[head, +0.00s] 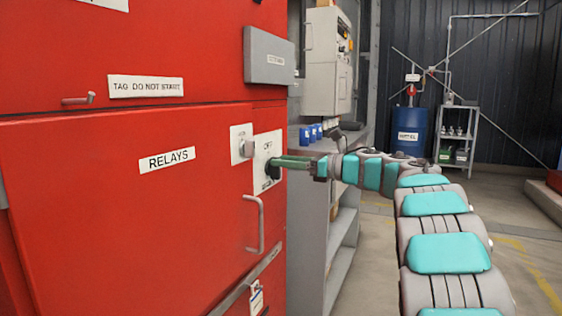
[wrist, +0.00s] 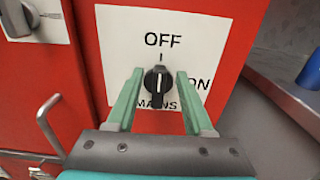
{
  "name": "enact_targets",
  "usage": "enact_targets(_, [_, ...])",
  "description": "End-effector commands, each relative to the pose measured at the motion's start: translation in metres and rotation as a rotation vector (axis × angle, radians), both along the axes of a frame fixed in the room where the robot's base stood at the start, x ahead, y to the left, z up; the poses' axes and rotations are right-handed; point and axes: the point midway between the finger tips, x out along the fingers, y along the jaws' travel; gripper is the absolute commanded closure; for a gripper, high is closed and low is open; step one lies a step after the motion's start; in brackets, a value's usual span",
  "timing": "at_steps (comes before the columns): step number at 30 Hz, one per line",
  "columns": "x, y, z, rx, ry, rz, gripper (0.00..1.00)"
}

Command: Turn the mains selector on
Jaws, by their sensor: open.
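The mains selector (wrist: 158,84) is a black rotary knob on a white plate (wrist: 115,30) marked OFF at the top, ON at the right and MAINS below. Its white pointer line stands upright, toward OFF. My gripper (wrist: 160,82) is open, with one green finger on each side of the knob; I cannot tell whether they touch it. In the head view my gripper (head: 275,165) reaches in from the right to the plate (head: 262,148) on the red cabinet, and it hides most of the knob (head: 272,172).
Another knob on a pale plate (head: 241,144) sits just left of the selector; it also shows in the wrist view (wrist: 18,16). A cabinet handle (head: 257,225) is below. A grey box (head: 268,56) juts out above. Grey shelving (head: 338,225) stands at the right.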

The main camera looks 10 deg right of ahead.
Motion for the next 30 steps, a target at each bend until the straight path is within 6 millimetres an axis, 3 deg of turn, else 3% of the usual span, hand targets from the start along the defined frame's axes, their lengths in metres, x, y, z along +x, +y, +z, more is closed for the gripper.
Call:
enact_targets(5, [0.0070, 0.0107, 0.0000, 0.001, -0.001, 0.002, 0.48])
enact_targets(13, [0.0080, 0.0115, 0.0002, 0.001, 0.000, 0.000, 0.48])
enact_targets(27, [0.0079, 0.0112, 0.0003, 0.001, 0.000, -0.001, 1.00])
enact_targets(30, [0.0079, 0.0112, 0.0002, 0.001, 0.000, -0.001, 1.00])
